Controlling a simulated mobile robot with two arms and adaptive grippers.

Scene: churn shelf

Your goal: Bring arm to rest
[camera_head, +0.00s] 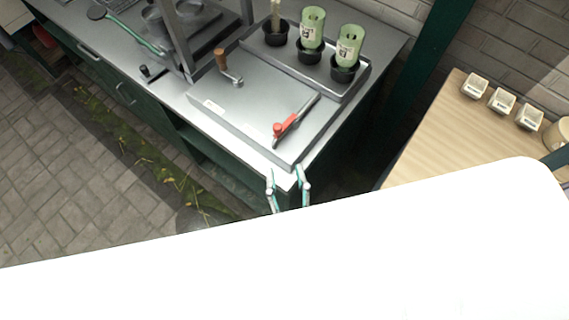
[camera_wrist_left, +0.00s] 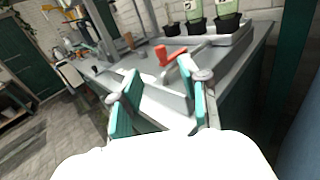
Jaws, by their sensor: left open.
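My left gripper (camera_head: 287,188) is at the near front corner of the metal counter in the head view. Its two teal-padded fingers are apart with nothing between them. In the left wrist view the open fingers (camera_wrist_left: 160,98) point toward the counter top, short of the red-handled tool. A large white part, probably mine, covers the bottom of the head view and hides most of the arm. My right gripper does not show.
The metal counter (camera_head: 245,125) carries a red-handled tool (camera_head: 292,124), a wooden-handled crank (camera_head: 226,66) and green bottles (camera_head: 312,30) in black cups. A wooden table (camera_head: 450,130) with small white dishes (camera_head: 502,101) stands right. Paved floor (camera_head: 70,180) lies open at left.

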